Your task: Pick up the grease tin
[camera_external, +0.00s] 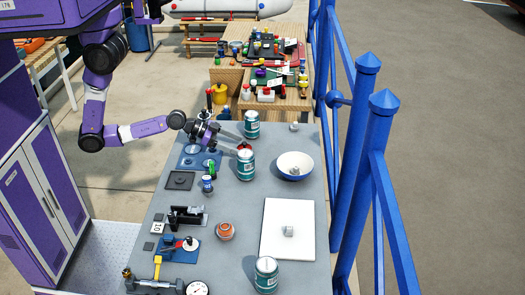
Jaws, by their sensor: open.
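Nothing in view is clearly labelled as the grease tin. Three similar teal cans with pale bands stand upright on the grey table: a far can (252,124), a middle can (246,166) and a near can (266,275). A small orange round container (225,231) sits between the middle and near cans. I cannot tell which of these is the grease tin. My gripper (224,141) is open over the far left part of the table, left of the far can and behind the middle can. Its fingertips are small and partly hard to make out. I see nothing held in it.
A white bowl (295,166) and a white board (287,229) with a small grey block lie on the right. Small fixtures and tools crowd the left side of the grey table (252,205). A blue railing (370,150) runs along the right edge. A cluttered wooden table (292,104) stands beyond.

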